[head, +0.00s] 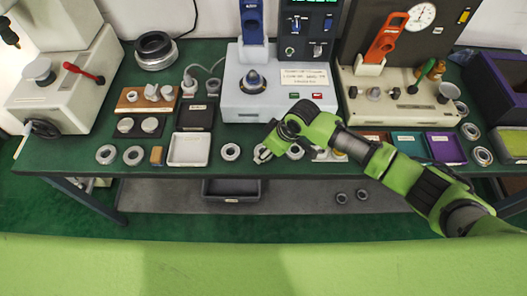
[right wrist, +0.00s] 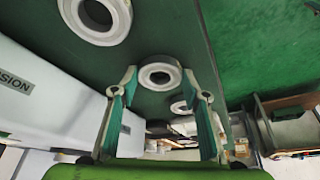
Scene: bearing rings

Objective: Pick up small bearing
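Several metal bearing rings lie in a row along the front of the green table. One bearing ring (head: 231,152) lies just left of my right gripper (head: 262,154) in the head view, and another ring (head: 295,152) shows partly behind the arm. In the right wrist view my right gripper (right wrist: 160,72) is open, its two fingers apart. A small bearing (right wrist: 158,77) appears between the fingertips, with no visible grip on it. A larger-looking ring (right wrist: 95,18) is at the top, and another ring (right wrist: 180,106) is partly hidden by a finger. My left gripper is not in view.
A white press-like machine (head: 240,98) stands behind the gripper. A white tray (head: 188,150) lies to the left, and coloured trays, including a purple one (head: 445,148), lie to the right. The table's front edge is close to the gripper. Rings (head: 362,194) also lie on the lower shelf.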

